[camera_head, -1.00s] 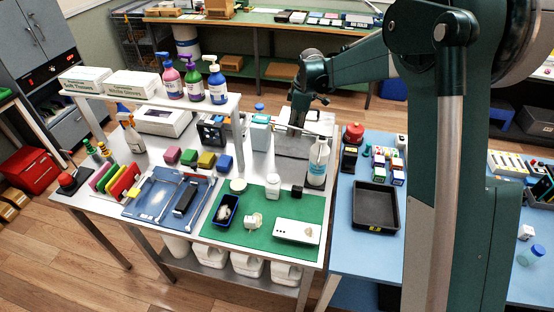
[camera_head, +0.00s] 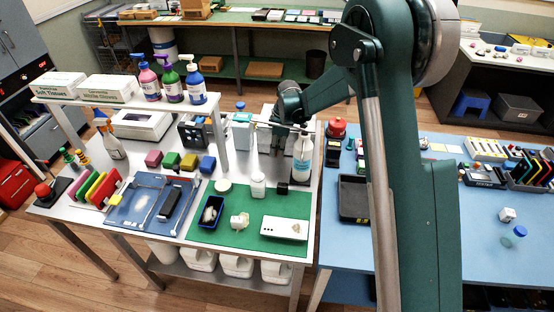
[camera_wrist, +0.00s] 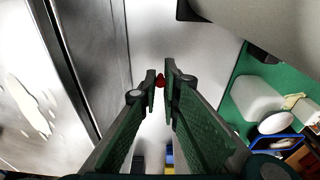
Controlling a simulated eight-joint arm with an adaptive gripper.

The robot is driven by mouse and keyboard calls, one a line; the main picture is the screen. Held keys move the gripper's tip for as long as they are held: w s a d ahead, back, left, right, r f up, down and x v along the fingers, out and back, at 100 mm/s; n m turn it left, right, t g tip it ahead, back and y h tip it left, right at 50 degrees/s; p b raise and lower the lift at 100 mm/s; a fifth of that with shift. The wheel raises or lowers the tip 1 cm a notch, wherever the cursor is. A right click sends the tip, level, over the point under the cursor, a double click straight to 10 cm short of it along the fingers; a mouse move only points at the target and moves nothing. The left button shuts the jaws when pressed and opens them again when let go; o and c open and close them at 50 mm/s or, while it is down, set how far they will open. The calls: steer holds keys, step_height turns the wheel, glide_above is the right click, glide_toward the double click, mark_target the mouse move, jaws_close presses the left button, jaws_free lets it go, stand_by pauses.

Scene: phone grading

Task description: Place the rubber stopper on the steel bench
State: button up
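The steel bench (camera_head: 226,170) is the left table with a bare metal top, and its pale surface shows below my fingertips in the wrist view (camera_wrist: 150,40). My gripper (camera_wrist: 161,84) has its green-padded fingers nearly together at the tips. A small red piece, apparently the rubber stopper (camera_wrist: 160,80), sits between the tips, mostly hidden by them. I cannot tell how high the stopper is above the surface.
A raised shelf (camera_head: 200,108) is behind. A blue table (camera_head: 340,250) adjoins on the right.

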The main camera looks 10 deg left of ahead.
mark_target(277, 164)
steer(key=shift+f, duration=2.25)
steer(key=shift+f+b, duration=0.1)
steer(key=shift+b, duration=0.2)
steer(key=shift+o, duration=0.8)
steer(key=shift+f, duration=0.1)
steer(key=o, duration=0.4)
steer(key=shift+r, duration=0.2)
steer(key=r, duration=0.4)
steer(key=d+r+p, duration=0.1)
steer(key=r, duration=0.7)
steer(key=shift+d, duration=0.35)
